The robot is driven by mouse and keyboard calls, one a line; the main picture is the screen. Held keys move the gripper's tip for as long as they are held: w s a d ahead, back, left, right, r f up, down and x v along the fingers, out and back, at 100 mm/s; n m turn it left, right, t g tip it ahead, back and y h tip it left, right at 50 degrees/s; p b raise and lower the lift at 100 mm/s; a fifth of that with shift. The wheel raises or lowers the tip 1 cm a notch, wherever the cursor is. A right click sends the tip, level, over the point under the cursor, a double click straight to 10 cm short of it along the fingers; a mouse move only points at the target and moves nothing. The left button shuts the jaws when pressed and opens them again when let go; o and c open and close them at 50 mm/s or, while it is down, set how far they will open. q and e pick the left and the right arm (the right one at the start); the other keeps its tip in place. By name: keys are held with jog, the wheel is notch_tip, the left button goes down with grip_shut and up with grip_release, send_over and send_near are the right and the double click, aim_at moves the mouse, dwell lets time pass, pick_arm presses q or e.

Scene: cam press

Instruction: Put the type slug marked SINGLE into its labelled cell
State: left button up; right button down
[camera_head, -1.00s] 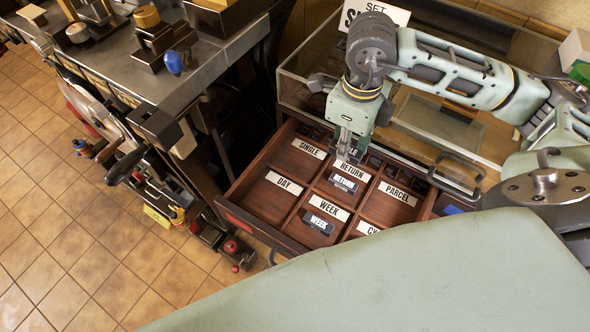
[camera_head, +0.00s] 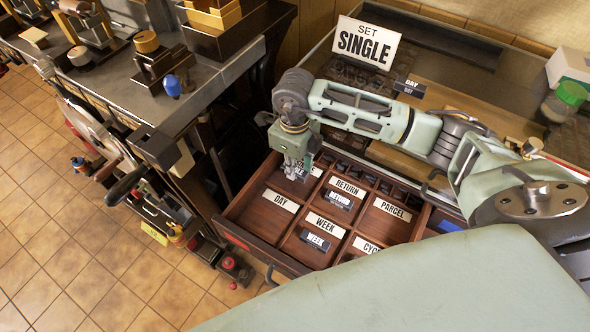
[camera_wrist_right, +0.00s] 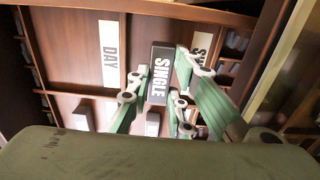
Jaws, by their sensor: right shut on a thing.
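My right gripper (camera_head: 297,172) points down over the open type drawer, at the cell labelled SINGLE, and hides part of the label (camera_head: 315,172). In the right wrist view the gripper (camera_wrist_right: 164,84) is shut on a dark slug (camera_wrist_right: 158,70) with white SINGLE lettering. The slug lies between the DAY label (camera_wrist_right: 110,45) and a label partly hidden by a finger (camera_wrist_right: 201,45). I cannot tell how high the slug is above the cell floor. My left gripper is not in view.
The RETURN slug (camera_head: 340,201) and WEEK slug (camera_head: 315,241) lie in their cells. The PARCEL cell (camera_head: 384,227) looks empty. A SET SINGLE sign (camera_head: 366,43) and a DAY slug (camera_head: 409,87) are on the case behind. A workbench (camera_head: 215,75) stands left.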

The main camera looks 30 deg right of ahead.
notch_tip(320, 180, down, 2)
jog(key=shift+f, duration=0.45)
jog(key=c, duration=1.6)
grip_release()
jog(key=shift+r, duration=0.1)
jog(key=shift+r, duration=0.2)
notch_tip(320, 180, up, 12)
jog(key=shift+f+b, duration=0.15)
jog(key=shift+b, duration=0.5)
